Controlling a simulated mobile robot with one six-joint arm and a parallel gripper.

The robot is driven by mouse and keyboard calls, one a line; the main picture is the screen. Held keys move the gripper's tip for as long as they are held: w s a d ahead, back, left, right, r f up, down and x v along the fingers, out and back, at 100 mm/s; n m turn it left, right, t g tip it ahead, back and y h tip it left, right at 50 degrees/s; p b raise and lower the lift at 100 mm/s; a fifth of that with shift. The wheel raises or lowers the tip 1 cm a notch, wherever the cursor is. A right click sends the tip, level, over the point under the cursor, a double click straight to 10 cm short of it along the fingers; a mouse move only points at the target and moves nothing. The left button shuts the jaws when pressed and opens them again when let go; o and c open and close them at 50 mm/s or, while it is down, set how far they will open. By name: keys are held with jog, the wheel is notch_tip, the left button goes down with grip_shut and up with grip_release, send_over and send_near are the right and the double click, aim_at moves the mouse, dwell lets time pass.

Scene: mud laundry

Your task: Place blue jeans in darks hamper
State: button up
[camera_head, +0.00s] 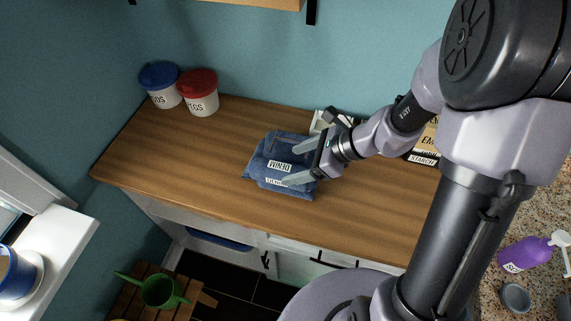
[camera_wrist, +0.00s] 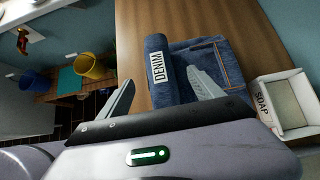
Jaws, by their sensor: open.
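The folded blue jeans (camera_head: 268,160) lie on the wooden counter (camera_head: 190,160), with white labels reading DENIM. They also show in the wrist view (camera_wrist: 205,65), with a rolled edge at the left. My gripper (camera_head: 291,166) is open, its two fingers spread over the right part of the jeans in the head view. In the wrist view my gripper (camera_wrist: 165,90) has one finger left of the jeans and the other over them. I cannot tell whether the fingers touch the cloth. No container marked as the darks hamper can be made out.
Tubs with a blue lid (camera_head: 160,84) and a red lid (camera_head: 199,92) stand at the counter's back left. A soap box (camera_wrist: 287,105) sits close right of the jeans in the wrist view. A starch box (camera_head: 424,150) is behind my arm. The counter's left part is clear.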

aim_at(284, 167)
jog(key=b+x, duration=0.2)
jog(key=x, duration=0.4)
jog(key=shift+a+f, duration=0.1)
jog(key=shift+a, duration=0.1)
jog(key=shift+w, duration=0.1)
grip_shut()
